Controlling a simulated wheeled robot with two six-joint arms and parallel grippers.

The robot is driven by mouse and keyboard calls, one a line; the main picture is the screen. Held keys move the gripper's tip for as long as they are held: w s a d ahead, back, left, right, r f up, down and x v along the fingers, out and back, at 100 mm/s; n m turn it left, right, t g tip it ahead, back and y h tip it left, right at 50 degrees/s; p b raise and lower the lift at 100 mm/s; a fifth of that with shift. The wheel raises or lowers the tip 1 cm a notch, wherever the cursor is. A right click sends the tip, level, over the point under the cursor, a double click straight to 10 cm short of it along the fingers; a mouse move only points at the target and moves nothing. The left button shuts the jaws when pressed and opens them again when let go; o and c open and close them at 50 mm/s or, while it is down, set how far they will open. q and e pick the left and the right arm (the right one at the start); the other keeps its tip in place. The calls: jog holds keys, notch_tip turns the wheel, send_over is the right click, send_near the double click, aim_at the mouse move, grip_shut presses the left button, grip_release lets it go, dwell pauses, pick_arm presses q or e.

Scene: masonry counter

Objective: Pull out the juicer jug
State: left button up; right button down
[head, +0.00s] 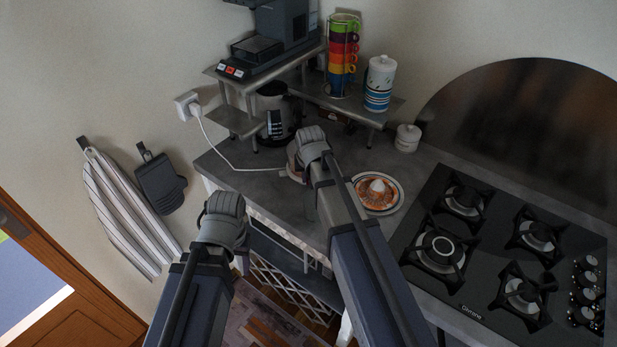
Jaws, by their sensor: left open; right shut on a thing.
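My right gripper (311,140) is over the grey counter and shut, with its fingertips mostly hidden behind its own wrist. A small pale, reddish appliance (294,166), apparently the juicer, shows just left of and behind it; the jug itself is largely covered by my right arm, and I cannot see the grip. My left gripper (225,206) is open and empty, in front of the counter's left end, apart from the juicer.
A white cord (208,140) runs from the wall socket to the appliance. A metal shelf (233,121), coffee machine (277,37), glass pot (275,112), stacked cups (342,55) and canisters stand behind. A gas hob (492,245) fills the right. The counter's left end is clear.

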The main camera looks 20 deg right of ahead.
jog(key=shift+r+p, duration=1)
dwell(0.7)
